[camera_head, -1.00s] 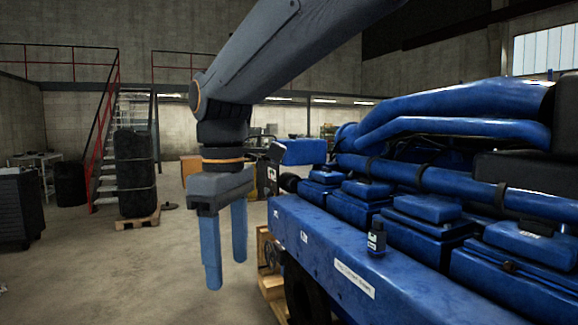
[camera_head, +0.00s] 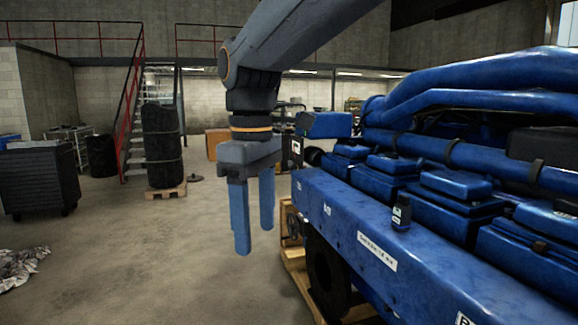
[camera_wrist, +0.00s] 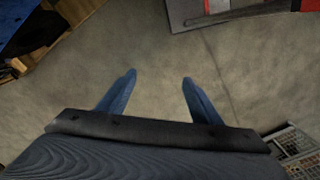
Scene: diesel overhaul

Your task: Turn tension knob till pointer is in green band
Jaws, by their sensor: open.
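My gripper (camera_head: 254,215) hangs with its fingers pointing down in the head view, left of the big blue diesel engine (camera_head: 345,215). Its two blue fingers stand apart with nothing between them. In the wrist view the open fingers (camera_wrist: 158,85) are over bare concrete floor. I cannot make out a tension knob, a pointer or a green band in either view.
A small dark bottle (camera_head: 401,212) stands on the engine's side ledge. A wooden pallet (camera_head: 300,275) lies under the engine. A dark tool cabinet (camera_head: 40,180), a wrapped stack (camera_head: 162,145) and red-railed stairs (camera_head: 130,110) are at left.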

